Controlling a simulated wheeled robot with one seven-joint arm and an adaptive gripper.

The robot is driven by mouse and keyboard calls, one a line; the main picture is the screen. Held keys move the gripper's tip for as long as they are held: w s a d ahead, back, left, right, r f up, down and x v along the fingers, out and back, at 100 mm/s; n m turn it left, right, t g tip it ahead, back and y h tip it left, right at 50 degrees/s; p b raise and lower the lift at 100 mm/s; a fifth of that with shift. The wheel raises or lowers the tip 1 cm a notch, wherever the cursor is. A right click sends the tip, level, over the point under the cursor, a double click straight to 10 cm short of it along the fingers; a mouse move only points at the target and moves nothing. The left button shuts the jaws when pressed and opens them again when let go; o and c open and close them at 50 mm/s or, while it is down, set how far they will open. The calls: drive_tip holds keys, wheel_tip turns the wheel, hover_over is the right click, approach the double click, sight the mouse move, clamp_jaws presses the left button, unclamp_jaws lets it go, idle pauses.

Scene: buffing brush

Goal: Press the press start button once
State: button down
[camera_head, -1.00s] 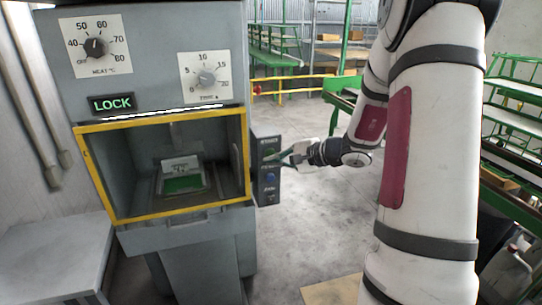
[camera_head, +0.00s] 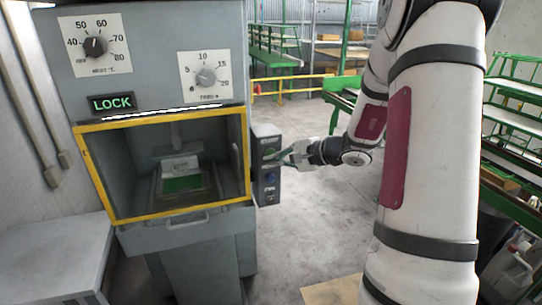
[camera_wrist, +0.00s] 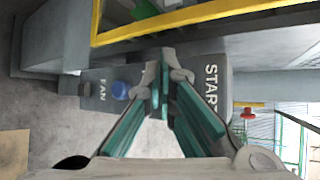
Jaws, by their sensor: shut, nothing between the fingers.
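The grey press machine (camera_head: 140,55) stands at the left with a lit LOCK sign (camera_head: 112,103) and a yellow-framed window (camera_head: 160,118). A dark button box (camera_head: 266,190) sits at its right side. The box has a green button (camera_head: 269,153) above a blue button (camera_head: 270,177). In the wrist view the box carries the START label (camera_wrist: 211,88), and the blue FAN button (camera_wrist: 120,90) is also there. My gripper (camera_head: 277,159) is shut and empty, its tips at the START part of the box. The tips (camera_wrist: 160,98) hide the green button in the wrist view; contact cannot be told.
Inside the window a plate (camera_head: 178,149) hangs above a green piece (camera_head: 183,184) on a tray. A grey bench (camera_head: 55,255) stands at the lower left. Green racks (camera_head: 510,100) are at the right. The floor (camera_head: 310,225) between the machine and my arm is clear.

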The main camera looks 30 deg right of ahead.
drive_tip(key=shift+w+d, duration=0.1)
drive_tip(key=shift+w, duration=0.2)
drive_tip(key=shift+w+d+b, duration=0.15)
drive_tip(key=shift+w+b, duration=0.3)
drive_tip(key=shift+w, duration=0.05)
idle(0.8)
drive_tip(key=shift+s, duration=0.1)
drive_tip(key=shift+s+a, duration=0.25)
drive_tip(key=shift+s, duration=0.55)
drive_tip(key=s, duration=0.2)
drive_tip(key=s+a, duration=0.1)
drive_tip(key=s, duration=0.2)
drive_tip(key=shift+a, duration=0.2)
drive_tip(key=shift+w, duration=0.1)
idle(0.8)
